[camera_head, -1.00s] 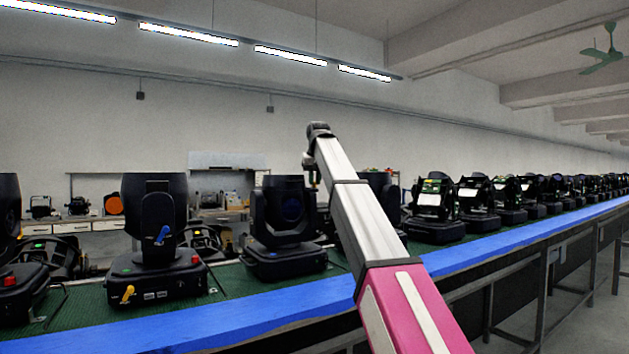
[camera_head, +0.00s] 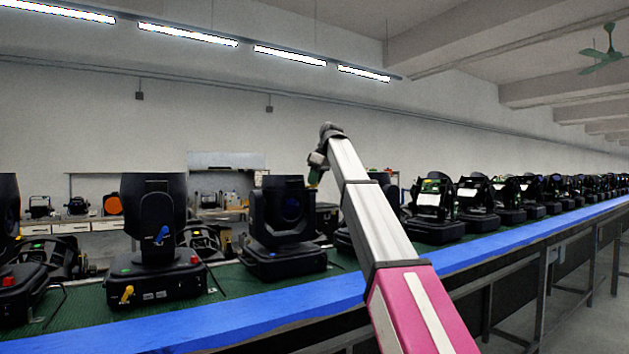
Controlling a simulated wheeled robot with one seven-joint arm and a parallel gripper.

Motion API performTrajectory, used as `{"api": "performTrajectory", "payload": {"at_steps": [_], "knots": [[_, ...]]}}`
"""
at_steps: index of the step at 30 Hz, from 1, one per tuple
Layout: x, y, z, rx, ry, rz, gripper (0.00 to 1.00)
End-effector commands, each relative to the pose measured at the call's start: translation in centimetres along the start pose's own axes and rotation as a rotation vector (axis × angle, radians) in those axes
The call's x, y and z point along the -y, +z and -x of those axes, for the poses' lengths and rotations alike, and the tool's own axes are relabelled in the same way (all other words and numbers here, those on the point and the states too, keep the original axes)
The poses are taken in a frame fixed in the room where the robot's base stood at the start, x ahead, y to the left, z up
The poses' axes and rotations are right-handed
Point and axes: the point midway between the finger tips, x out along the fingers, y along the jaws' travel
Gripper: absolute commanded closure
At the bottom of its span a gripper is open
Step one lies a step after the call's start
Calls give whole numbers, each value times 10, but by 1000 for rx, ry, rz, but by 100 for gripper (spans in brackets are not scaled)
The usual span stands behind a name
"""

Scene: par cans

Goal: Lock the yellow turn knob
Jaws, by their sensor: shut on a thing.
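My arm rises from the lower right, with a pink link and silver links. Its far joint bends down beside the second light, well to the right of the yellow knob. My gripper's fingers cannot be made out beyond that joint.
A second black light (camera_head: 284,226) stands to the right of the first. A long row of lights continues along the green conveyor, which has a blue front edge (camera_head: 250,312). A black light stands at the far left. Open space lies in front of the conveyor.

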Motion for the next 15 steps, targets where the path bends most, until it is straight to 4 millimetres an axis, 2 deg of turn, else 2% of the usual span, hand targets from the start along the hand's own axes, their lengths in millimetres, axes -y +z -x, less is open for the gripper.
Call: {"api": "performTrajectory", "payload": {"at_steps": [6, 15], "knots": [[-2, 0, 0, 0, -67, 161, 100], [-2, 0, 0, 0, -126, 304, 100]]}}
